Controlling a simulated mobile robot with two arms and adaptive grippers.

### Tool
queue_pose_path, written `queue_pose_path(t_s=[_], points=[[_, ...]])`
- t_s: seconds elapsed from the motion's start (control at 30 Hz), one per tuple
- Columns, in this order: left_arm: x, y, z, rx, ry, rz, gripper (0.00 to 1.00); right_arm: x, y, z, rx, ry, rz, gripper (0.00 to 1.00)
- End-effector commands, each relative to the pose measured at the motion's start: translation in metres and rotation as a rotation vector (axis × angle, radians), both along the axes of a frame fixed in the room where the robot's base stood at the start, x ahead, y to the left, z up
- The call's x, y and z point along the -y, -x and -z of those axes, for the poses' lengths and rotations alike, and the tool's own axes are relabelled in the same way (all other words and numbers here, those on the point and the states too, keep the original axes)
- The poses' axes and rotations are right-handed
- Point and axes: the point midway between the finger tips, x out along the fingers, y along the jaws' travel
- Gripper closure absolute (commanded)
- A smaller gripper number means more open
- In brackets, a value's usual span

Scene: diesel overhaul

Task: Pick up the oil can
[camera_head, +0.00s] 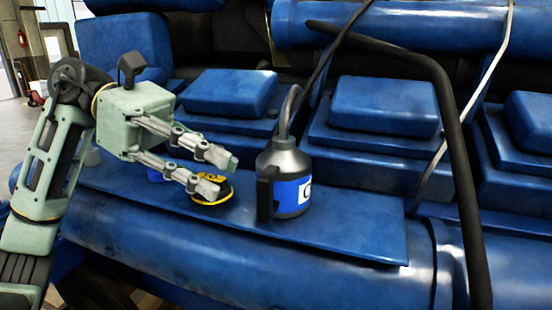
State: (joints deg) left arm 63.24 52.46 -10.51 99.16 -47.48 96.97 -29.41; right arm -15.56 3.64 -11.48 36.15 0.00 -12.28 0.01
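The oil can (287,163) stands upright on a flat blue ledge of the engine. It is dark grey with a blue and white label, a black handle on its left side and a thin spout rising from its top. My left gripper (225,176) is to the left of the can, its two fingers apart and pointing at the handle side. A gap shows between the fingertips and the can, and nothing is between the fingers. My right gripper is not in view.
A yellow and black round tool (213,195) lies on the blue ledge (340,226) just under the lower fingertip. A dark pipe (456,150) and a pale cable (455,130) cross in front of the engine on the right. Blue engine covers (385,105) rise behind the can.

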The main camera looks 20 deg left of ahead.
Motion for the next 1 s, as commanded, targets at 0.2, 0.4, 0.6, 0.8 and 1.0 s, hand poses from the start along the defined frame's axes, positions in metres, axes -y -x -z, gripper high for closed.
queue_pose_path(t_s=[0.2, 0.4, 0.6, 0.8, 1.0], points=[[0.021, 0.001, 0.009, -0.003, -0.001, 0.003, 0.82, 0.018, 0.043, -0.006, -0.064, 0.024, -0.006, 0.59], [0.042, 0.002, 0.018, -0.006, -0.001, 0.004, 0.82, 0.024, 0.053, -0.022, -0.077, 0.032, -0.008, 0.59], [0.065, 0.002, 0.029, -0.003, 0.000, 0.003, 0.82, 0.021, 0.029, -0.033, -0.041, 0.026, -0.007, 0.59], [0.069, 0.002, 0.033, -0.002, 0.001, 0.000, 0.82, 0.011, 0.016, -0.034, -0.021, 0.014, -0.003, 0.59], [0.068, 0.002, 0.033, -0.002, 0.001, 0.000, 0.92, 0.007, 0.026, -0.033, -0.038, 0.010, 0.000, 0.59]])
